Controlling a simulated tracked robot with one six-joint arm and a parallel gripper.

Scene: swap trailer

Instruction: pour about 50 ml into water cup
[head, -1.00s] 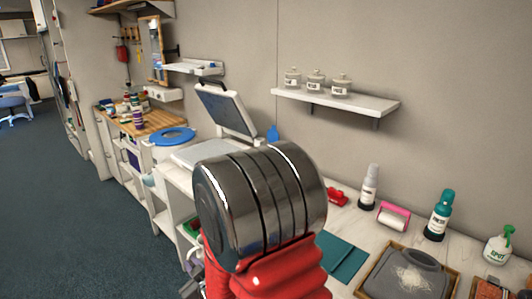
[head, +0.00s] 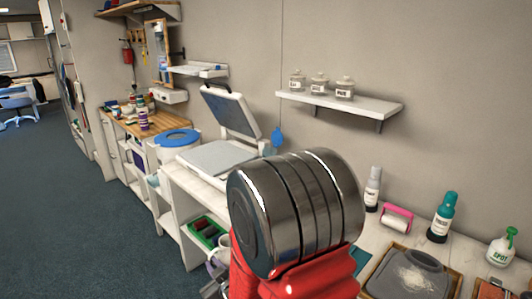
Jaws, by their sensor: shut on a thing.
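No water cup can be made out in the head view. My own arm, a large dark metal cylinder on a red link, fills the lower middle and hides part of the bench.
White bench with a tilted-lid press (head: 228,115), a bin with a blue lid (head: 177,138) and a green tray (head: 205,232) below. Wall shelf with labelled jars (head: 344,88). Right bench: spray bottles (head: 442,217), pink roller (head: 397,218), wooden tray (head: 455,288). Floor (head: 60,225) is clear at left.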

